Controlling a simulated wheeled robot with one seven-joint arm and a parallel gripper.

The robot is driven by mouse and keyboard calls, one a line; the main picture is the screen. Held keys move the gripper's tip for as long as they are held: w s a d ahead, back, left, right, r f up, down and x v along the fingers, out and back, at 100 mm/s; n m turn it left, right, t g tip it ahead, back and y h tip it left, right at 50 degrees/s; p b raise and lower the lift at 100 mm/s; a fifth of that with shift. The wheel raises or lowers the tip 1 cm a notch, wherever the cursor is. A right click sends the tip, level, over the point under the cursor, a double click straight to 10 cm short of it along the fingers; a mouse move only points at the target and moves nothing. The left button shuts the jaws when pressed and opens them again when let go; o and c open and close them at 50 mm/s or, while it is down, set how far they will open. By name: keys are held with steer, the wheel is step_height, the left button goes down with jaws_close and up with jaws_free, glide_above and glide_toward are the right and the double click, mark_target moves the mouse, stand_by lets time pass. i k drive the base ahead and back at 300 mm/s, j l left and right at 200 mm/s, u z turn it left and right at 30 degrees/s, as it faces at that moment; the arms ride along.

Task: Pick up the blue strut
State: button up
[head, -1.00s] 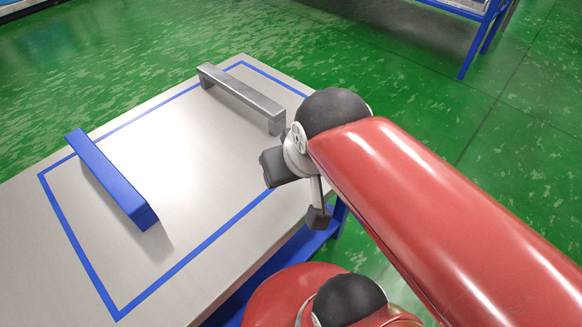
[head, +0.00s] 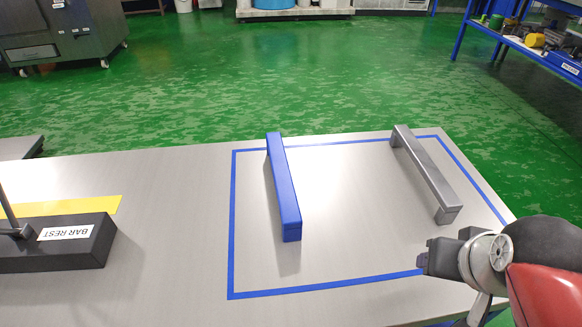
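The blue strut (head: 284,190) is a long bar with short feet at its ends. It stands on the grey table inside a blue taped rectangle, left of the rectangle's middle, pointing away from me. My gripper (head: 428,264) is at the lower right, near the table's front right edge. It is well right of the blue strut and apart from it, with nothing seen in it. Its fingers are seen partly edge-on and the lower part is cut off, so their opening is unclear.
A similar grey strut (head: 428,175) stands at the right inside the blue tape outline (head: 232,230). A black block labelled BAR REST (head: 60,245) sits at the left beside yellow tape (head: 105,207). Bare table (head: 165,260) lies between block and outline. A blue-framed shelf (head: 540,55) stands far right.

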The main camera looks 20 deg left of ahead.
mark_target(290, 216)
steer(key=j+u, duration=0.4)
steer(key=k+j+u, duration=0.1)
steer(key=u, duration=0.25)
steer(key=j, duration=0.1)
